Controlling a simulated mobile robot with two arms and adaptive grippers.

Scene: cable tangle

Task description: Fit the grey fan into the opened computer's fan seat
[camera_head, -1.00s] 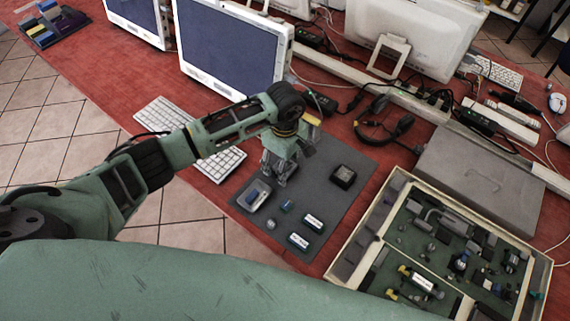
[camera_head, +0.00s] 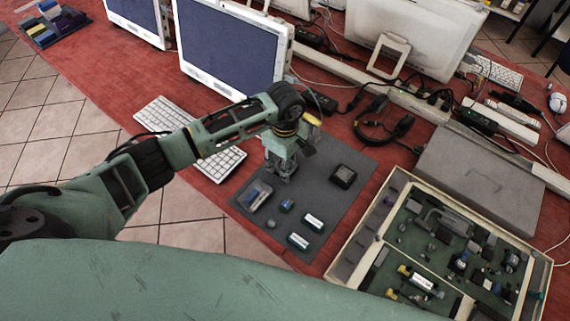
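The opened computer (camera_head: 362,238) lies at the lower right, a shallow cream-rimmed case with a green board and many parts inside. I cannot single out its fan seat. A dark square block with a round top (camera_head: 343,176) lies on the grey mat; it may be the fan, but its type and colour are unclear. My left gripper (camera_head: 284,174) points down over the mat, left of this block and apart from it. Its fingers are small and dark, and I cannot tell whether they are open or hold anything. My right gripper is out of view.
The grey mat (camera_head: 318,178) also bears a grey-blue box (camera_head: 257,194), a small blue piece (camera_head: 287,204) and two labelled blocks (camera_head: 313,221). A grey closed panel (camera_head: 480,178) lies behind the case. Monitors (camera_head: 232,50), a keyboard (camera_head: 190,138) and cables (camera_head: 384,128) crowd the red table.

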